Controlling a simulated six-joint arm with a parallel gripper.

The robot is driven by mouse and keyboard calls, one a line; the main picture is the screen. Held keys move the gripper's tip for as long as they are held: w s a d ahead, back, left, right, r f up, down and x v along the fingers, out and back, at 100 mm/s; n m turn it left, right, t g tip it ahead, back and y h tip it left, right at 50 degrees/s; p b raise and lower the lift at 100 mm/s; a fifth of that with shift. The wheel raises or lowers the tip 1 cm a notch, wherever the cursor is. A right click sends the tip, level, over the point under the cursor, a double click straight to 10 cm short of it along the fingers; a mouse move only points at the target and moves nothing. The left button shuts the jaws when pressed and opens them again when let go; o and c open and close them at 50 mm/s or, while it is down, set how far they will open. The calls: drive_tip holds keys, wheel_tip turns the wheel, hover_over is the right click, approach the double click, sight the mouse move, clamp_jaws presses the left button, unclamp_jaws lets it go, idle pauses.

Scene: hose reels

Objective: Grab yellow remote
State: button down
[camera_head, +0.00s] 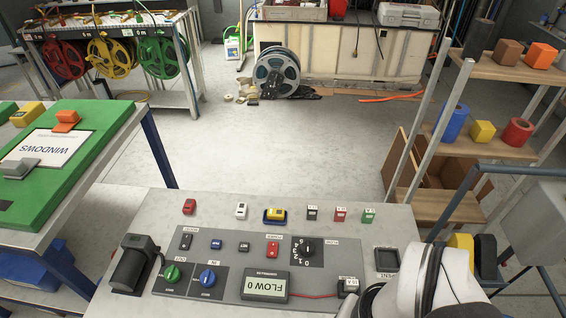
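A small yellow box-shaped thing (275,213), which looks like the yellow remote, lies on a blue base near the far edge of the grey control console (210,235). A white small device (241,210) and a red one (189,206) stand to its left. My white arm shows at the bottom right corner, over the console's right side. My gripper's fingers do not show. The yellow thing is uncovered, and nothing of mine touches it.
The console carries a green knob (173,273), a blue knob (208,277), a FLOW display (266,286) and a black device (133,264). A wooden shelf (459,149) with coloured blocks stands at right. A green board (60,160) lies on the left table. The floor beyond is mostly clear.

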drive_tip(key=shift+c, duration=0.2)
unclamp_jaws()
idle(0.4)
